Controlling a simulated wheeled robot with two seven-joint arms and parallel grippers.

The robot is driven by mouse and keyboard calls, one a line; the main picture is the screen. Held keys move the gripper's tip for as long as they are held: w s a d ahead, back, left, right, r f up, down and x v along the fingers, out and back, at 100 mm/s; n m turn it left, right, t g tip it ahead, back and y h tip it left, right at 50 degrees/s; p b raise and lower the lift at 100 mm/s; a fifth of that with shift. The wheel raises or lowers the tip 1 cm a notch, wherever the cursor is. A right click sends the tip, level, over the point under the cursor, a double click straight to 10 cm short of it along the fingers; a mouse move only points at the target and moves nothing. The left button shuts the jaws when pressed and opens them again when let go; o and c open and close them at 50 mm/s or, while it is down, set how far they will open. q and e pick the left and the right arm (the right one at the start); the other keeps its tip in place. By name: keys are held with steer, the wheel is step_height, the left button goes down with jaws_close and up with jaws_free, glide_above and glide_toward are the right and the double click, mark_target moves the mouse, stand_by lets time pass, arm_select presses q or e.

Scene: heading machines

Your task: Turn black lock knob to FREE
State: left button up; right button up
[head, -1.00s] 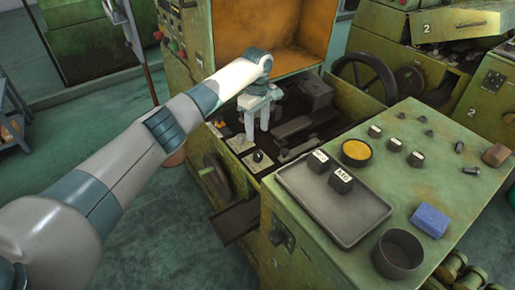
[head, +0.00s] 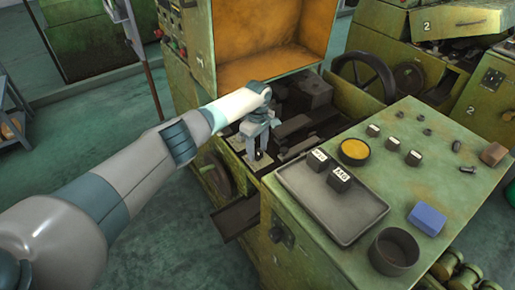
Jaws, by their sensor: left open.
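The black lock knob (head: 259,154) sits on a small light plate inside the open machine bed, left of the metal tray. My left gripper (head: 257,152) points down right over it, with its fingers apart around the knob or just above it; I cannot tell whether they touch it. The fingers partly hide the knob, and its lettering and pointing direction are too small to read. My right gripper is not in view.
The green machine top at right holds a grey tray (head: 345,222) with two dark labelled blocks, a yellow-filled dish (head: 354,151), a blue block (head: 428,218), a dark cup (head: 394,252) and small parts. An orange-lined guard (head: 285,50) stands behind the gripper, with a handwheel (head: 363,80) nearby.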

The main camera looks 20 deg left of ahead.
arm_select(q)
steer(key=shift+c, duration=0.6)
steer(key=c, duration=0.9)
steer(key=shift+c, duration=0.2)
